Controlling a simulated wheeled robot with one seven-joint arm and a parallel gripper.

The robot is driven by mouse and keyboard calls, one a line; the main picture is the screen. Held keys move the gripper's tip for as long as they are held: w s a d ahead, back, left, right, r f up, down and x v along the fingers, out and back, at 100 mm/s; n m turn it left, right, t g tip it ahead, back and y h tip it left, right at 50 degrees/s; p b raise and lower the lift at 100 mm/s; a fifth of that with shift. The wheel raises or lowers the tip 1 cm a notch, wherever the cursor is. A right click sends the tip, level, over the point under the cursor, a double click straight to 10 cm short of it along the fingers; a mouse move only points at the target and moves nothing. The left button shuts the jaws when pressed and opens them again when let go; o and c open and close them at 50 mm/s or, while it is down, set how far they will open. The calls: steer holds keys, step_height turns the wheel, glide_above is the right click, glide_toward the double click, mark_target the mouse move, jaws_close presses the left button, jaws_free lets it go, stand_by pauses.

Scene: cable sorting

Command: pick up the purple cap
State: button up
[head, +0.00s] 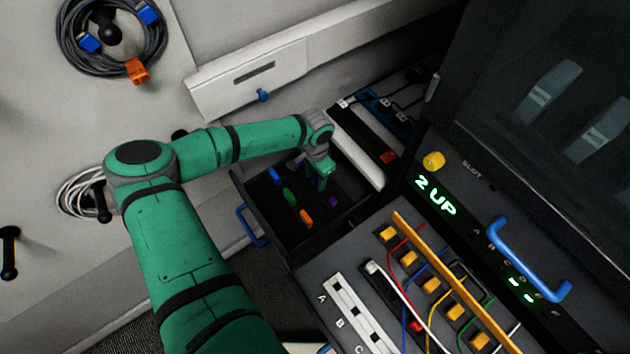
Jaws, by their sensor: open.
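The purple cap (333,201) lies inside the open black drawer (262,216), toward its right side. My gripper (321,181) hangs over the drawer, just above and to the left of the purple cap. The gripper is small and dark in this view, and its fingertips are partly hidden against the drawer. I cannot tell whether it touches the cap. It holds nothing that I can see.
In the drawer also lie a blue cap (274,174), a green one (289,197) and an orange one (306,217). A white power strip (355,150) is right of the drawer. A panel with colored cables and an orange bar (455,283) stands at lower right.

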steer(key=shift+f, duration=0.15)
jaws_close()
steer(key=shift+r, duration=0.2)
steer(key=shift+r, duration=0.2)
step_height(320, 180, up, 2)
steer(key=shift+r, duration=0.1)
steer(key=s+d+r, duration=0.1)
steer(key=s+r, duration=1.2)
steer(key=s, duration=0.1)
steer(key=shift+r, duration=0.3)
